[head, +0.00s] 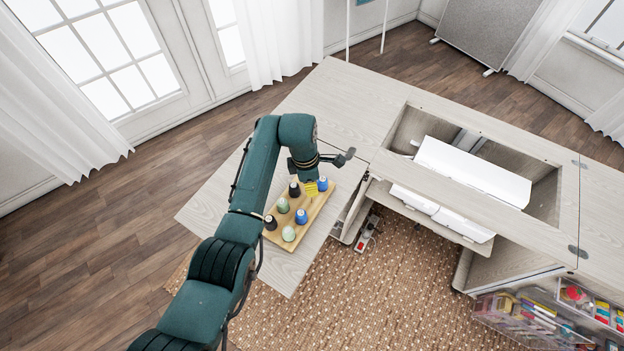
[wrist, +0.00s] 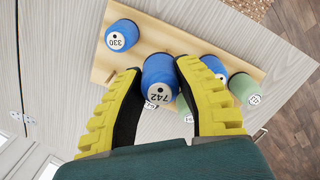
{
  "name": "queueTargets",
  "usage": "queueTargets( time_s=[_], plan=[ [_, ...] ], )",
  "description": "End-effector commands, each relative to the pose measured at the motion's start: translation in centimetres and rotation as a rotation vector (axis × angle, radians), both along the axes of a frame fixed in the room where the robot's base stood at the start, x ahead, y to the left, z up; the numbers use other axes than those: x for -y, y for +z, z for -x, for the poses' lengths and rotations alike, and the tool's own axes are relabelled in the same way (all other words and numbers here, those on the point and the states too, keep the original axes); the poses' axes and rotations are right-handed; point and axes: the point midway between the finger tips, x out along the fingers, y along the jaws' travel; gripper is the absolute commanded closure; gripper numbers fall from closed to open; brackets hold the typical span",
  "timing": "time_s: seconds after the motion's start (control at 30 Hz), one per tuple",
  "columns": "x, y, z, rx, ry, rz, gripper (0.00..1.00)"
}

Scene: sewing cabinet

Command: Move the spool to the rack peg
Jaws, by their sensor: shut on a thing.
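My gripper (head: 311,189) is over the wooden peg rack (head: 262,252) on the cabinet's side leaf. In the wrist view its yellow fingers (wrist: 158,95) are shut on a blue spool labelled 742 (wrist: 160,75). The held spool is over the rack, between the blue spool labelled 330 (wrist: 122,35) and another blue spool (wrist: 215,67). I cannot tell whether it touches the rack or a peg. The gripper hides it in the head view. The rack's board (wrist: 150,28) shows around it in the wrist view.
Also on the rack are a black spool (head: 294,189), a pale green spool (head: 283,205), another black spool (head: 270,223) and a green spool (head: 288,234). These stand close to my fingers. The pale leaf (head: 205,212) is clear to the left. The cabinet's open well (head: 405,130) lies right.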

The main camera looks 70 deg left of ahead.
Motion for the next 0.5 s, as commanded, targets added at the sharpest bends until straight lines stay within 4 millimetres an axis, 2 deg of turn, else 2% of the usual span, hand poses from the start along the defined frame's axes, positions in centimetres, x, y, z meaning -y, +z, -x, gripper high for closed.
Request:
queueTargets(
  time_s=[0.03, 0.17, 0.33, 0.5],
  plan=[
    [-1.2, -0.2, -0.2, 0.002, 0.064, -0.006, 0.87],
    [-3.5, -0.1, -0.5, 0.000, 0.187, -0.008, 0.87],
    [-6.5, 2.4, -0.6, -0.004, 0.247, -0.010, 0.87],
    [-7.8, 4.5, -0.9, -0.011, 0.253, -0.006, 0.87]
  ],
)
